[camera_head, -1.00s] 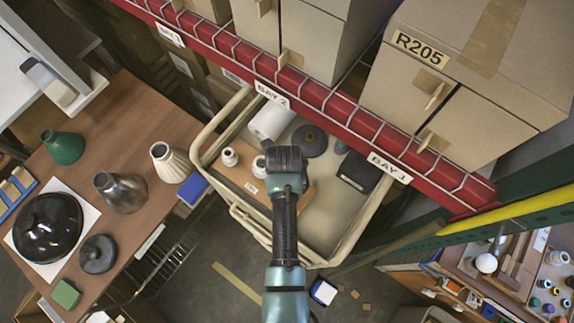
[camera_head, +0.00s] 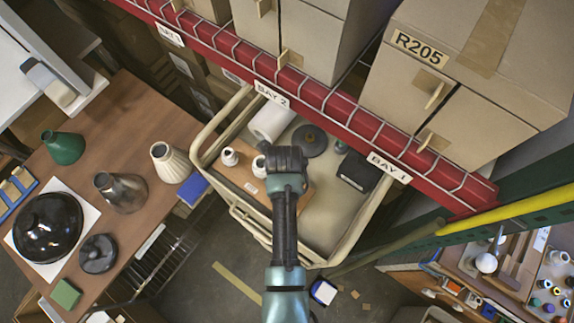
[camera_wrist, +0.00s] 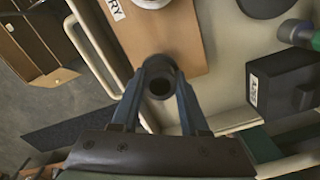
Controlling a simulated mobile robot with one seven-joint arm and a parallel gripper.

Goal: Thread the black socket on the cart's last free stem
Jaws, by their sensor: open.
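The black socket (camera_wrist: 158,68) shows in the wrist view as a dark round piece with a hole facing the camera, between my fingertips over the end of the wooden board (camera_wrist: 165,35). My gripper (camera_wrist: 163,76) is open, with its fingers on either side of the socket. The stem beneath is hidden, so I cannot tell how the socket sits on it. In the head view my gripper (camera_head: 284,160) is above the cart (camera_head: 318,225) and hides the socket. Two white sockets (camera_head: 229,157) (camera_head: 259,166) stand upright on the board to the left.
In the cart lie a white roll (camera_head: 272,120), a dark disc (camera_head: 310,140) and a black box (camera_head: 357,171). The red shelf beam (camera_head: 330,110) runs close behind. A table (camera_head: 140,120) with lampshades stands left.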

